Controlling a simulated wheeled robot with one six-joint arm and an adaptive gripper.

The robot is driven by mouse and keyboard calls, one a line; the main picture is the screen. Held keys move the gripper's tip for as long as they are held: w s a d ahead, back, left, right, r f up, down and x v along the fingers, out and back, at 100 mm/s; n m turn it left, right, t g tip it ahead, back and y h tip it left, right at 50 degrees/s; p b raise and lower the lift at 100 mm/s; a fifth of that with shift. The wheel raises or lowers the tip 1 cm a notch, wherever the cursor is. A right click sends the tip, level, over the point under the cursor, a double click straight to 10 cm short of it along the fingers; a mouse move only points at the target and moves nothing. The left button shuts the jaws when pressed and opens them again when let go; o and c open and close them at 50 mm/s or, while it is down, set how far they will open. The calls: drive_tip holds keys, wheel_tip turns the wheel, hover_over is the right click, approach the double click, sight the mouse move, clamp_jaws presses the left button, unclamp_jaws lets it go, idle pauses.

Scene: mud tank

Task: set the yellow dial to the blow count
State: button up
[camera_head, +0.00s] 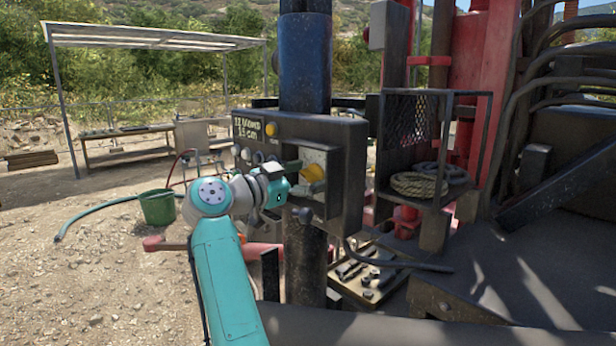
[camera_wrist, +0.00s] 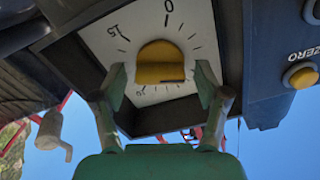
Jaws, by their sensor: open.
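The yellow dial (camera_head: 314,173) is on the front of the dark control box. In the wrist view the dial (camera_wrist: 160,62) sits on a white face (camera_wrist: 203,27) with tick marks and the figures 0, 15 and 10 legible. I cannot tell which mark it points to. My gripper (camera_head: 298,167) is at the dial; in the wrist view its open fingers (camera_wrist: 161,82) stand on either side of the dial's lower part, with gaps showing. A small sign (camera_head: 248,130) on the box seems to read "12", an unclear word, and "15 cm".
A yellow button (camera_wrist: 303,76) marked ZERO is beside the dial face. Several small gauges and knobs (camera_head: 258,157) line the box. A mesh cage shelf (camera_head: 478,150) with coiled rope (camera_head: 418,184) stands close on the right. A green bucket (camera_head: 157,206) is on open gravel at left.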

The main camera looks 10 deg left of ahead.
drive_tip(key=shift+w+d, duration=0.15)
drive_tip(key=shift+w, duration=0.1)
drive_tip(key=c, duration=1.1)
drive_tip(key=shift+o, duration=0.2)
